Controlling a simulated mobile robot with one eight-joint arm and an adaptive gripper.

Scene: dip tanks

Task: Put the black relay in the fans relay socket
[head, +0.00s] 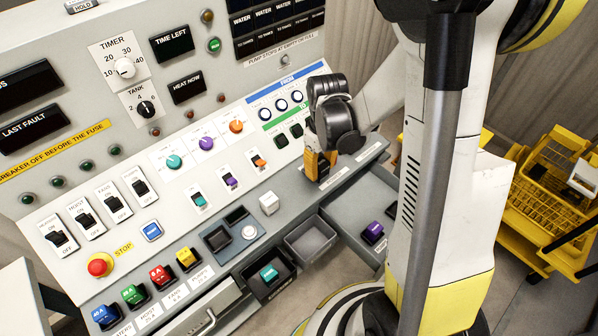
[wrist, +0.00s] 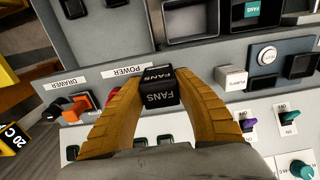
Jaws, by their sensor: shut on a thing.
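In the wrist view, my gripper (wrist: 158,88) is shut on a black relay (wrist: 158,90) with white FANS lettering. It holds the relay above the grey ledge near the POWER label (wrist: 141,71). In the head view my gripper (head: 320,170) is over the right end of the ledge, and the relay is not clearly visible there. I cannot tell for sure which place is the fans socket. A teal block marked FANS (head: 269,273) lies in a black tray (head: 283,262).
An empty grey tray (head: 333,236) and a purple block (head: 373,232) are to the right of the black tray. A white cube (head: 269,203) and a panel with a round white button (head: 249,232) sit on the ledge. Switches and knobs cover the sloping console behind.

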